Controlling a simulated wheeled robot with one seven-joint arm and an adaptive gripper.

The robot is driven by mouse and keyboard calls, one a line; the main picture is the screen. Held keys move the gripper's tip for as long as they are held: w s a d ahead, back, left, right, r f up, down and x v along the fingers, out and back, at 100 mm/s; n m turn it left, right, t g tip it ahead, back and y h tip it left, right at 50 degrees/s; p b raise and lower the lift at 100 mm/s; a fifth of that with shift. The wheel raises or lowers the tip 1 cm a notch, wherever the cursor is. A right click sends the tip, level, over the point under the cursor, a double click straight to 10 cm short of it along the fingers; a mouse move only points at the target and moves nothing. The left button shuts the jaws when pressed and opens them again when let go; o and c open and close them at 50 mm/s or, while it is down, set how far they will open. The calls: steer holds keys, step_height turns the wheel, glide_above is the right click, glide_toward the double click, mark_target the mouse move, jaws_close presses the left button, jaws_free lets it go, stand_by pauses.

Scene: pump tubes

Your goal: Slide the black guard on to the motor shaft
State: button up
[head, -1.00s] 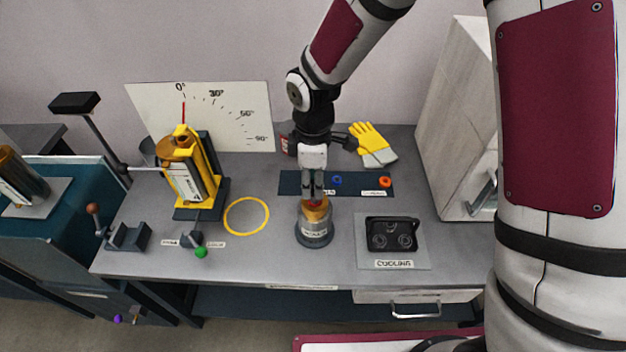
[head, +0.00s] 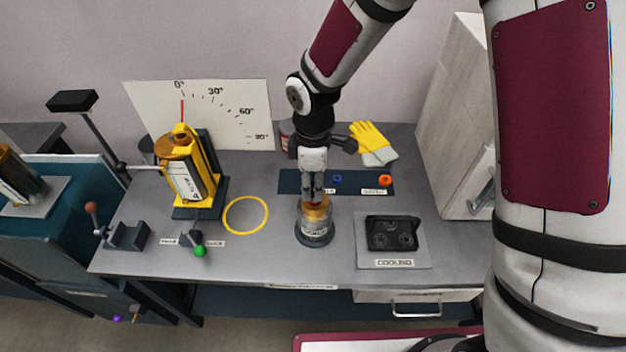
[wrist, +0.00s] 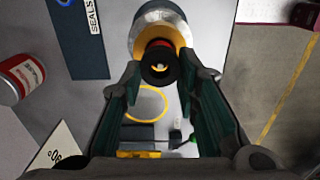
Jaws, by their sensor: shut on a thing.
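The motor (head: 315,230) stands upright on a dark round base, a silver cylinder with a yellow-orange top. In the wrist view the motor (wrist: 158,17) shows beyond the fingertips, with a red ring (wrist: 157,43) at its yellow collar. My gripper (head: 315,192) points down just above the motor's top. It is shut on the black guard (wrist: 160,78), a small black ring with a hole, held between the fingertips and roughly in line with the motor's middle. I cannot tell whether the guard is around the shaft; the shaft is mostly hidden.
A black fixture (head: 392,233) sits on the COOLING plate (head: 365,255) to the right. A dark mat (head: 290,182) with a blue ring and an orange ring (head: 385,180) lies behind. A yellow-framed pump (head: 187,170) and a yellow hoop (head: 232,228) are left. Yellow gloves (head: 370,140) lie behind.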

mark_target(313, 191)
steer(key=shift+f+b, duration=0.35)
steer(key=shift+f, duration=0.4)
steer(key=o, duration=0.9)
step_height(313, 191, up, 12)
stand_by(0.8)
steer(key=s+d+r+m+t, duration=0.1)
steer(key=s+d+r+m, duration=0.25)
steer(key=d+r, duration=0.25)
steer(key=s+d+r+m+t, duration=0.2)
steer(key=s+d+r+m, duration=0.1)
steer(key=d+r+m, duration=0.25)
steer(key=s+d+r+m+t, duration=0.1)
steer(key=s+d+r+m, duration=0.1)
steer(key=s+d+m, duration=0.1)
steer(key=s+d+r+m+t, duration=0.1)
steer(key=s+d+r+m, duration=0.2)
steer(key=s, duration=0.5)
steer(key=shift+s+d+m, duration=0.3)
steer(key=shift+d+m, duration=0.3)
steer(key=shift+m, duration=0.6)
